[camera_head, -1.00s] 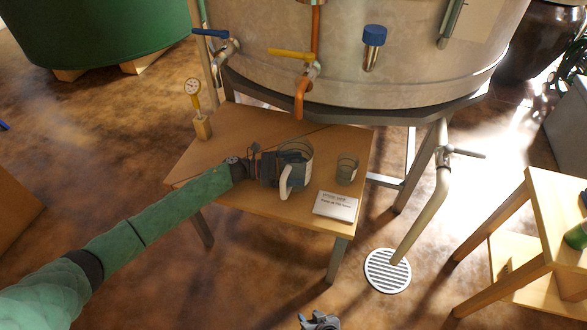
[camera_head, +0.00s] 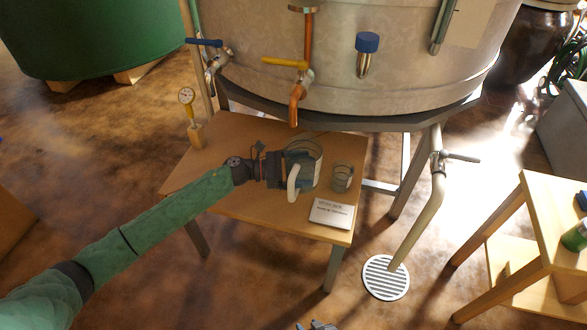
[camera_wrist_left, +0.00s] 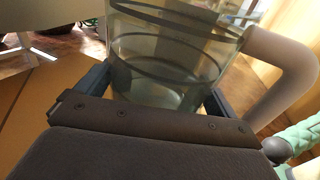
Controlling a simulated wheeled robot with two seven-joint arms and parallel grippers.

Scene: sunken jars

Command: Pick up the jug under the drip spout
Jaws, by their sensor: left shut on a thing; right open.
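The jug is a clear container (camera_head: 309,152) with dark bands and a pale handle, at the small wooden table, below and a little right of the copper drip spout (camera_head: 296,104). My left gripper (camera_head: 290,169) is shut around the jug's body. In the left wrist view the jug (camera_wrist_left: 168,62) stands between the two fingers (camera_wrist_left: 155,90), with its handle at the right. Whether its base touches the table I cannot tell. My right gripper (camera_head: 317,326) shows only in part at the bottom edge, open and away from the table.
A small glass (camera_head: 342,177) stands close right of the jug. A white card (camera_head: 331,213) lies at the table's (camera_head: 231,205) front right. A gauge (camera_head: 187,97) on a wooden block stands at the left. The large vat (camera_head: 270,70) hangs over the back. A drain pipe (camera_head: 428,215) stands right.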

